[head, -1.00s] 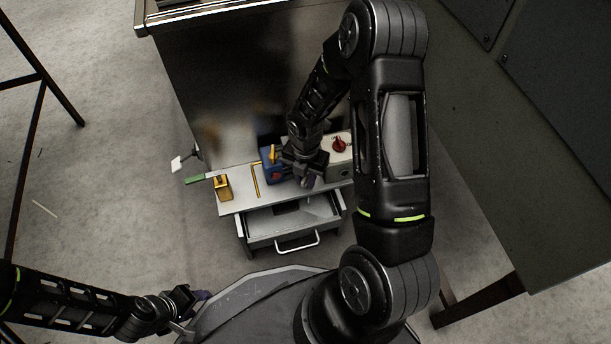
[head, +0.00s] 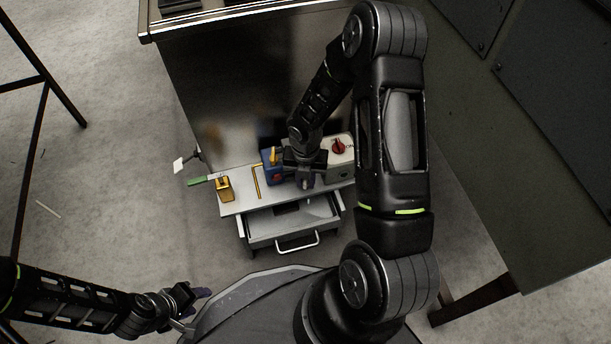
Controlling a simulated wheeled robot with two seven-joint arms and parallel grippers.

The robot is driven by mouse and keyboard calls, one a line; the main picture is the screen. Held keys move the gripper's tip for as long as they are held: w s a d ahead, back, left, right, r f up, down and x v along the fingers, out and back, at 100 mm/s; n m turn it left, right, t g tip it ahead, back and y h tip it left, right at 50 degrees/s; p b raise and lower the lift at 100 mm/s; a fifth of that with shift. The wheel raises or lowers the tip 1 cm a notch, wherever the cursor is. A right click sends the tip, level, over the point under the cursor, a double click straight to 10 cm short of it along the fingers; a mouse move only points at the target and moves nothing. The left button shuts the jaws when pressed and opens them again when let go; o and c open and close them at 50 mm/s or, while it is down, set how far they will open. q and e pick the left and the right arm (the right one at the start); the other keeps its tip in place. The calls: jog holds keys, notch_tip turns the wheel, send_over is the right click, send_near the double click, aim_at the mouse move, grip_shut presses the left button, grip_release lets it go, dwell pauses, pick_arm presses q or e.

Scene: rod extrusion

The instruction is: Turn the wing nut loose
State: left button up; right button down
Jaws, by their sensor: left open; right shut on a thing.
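My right gripper (head: 306,180) reaches down over the small grey workbench, between a blue block (head: 268,172) and a light grey box (head: 341,165). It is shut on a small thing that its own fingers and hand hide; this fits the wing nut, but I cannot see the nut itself. The blue block has a yellow upright part (head: 273,155) on top and a red spot on its side. My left gripper (head: 190,300) is open and empty at the lower left, far from the bench.
The grey box carries a red knob (head: 338,146). The bench drawer (head: 290,226) stands open in front. A large dark cabinet rises behind.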

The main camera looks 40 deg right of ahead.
jog(key=shift+n, duration=0.3)
jog(key=shift+r+n+p, duration=0.1)
jog(key=shift+n+p, duration=0.4)
jog(key=shift+p, duration=0.1)
jog(key=c, duration=1.2)
grip_release()
jog(key=shift+o, duration=0.2)
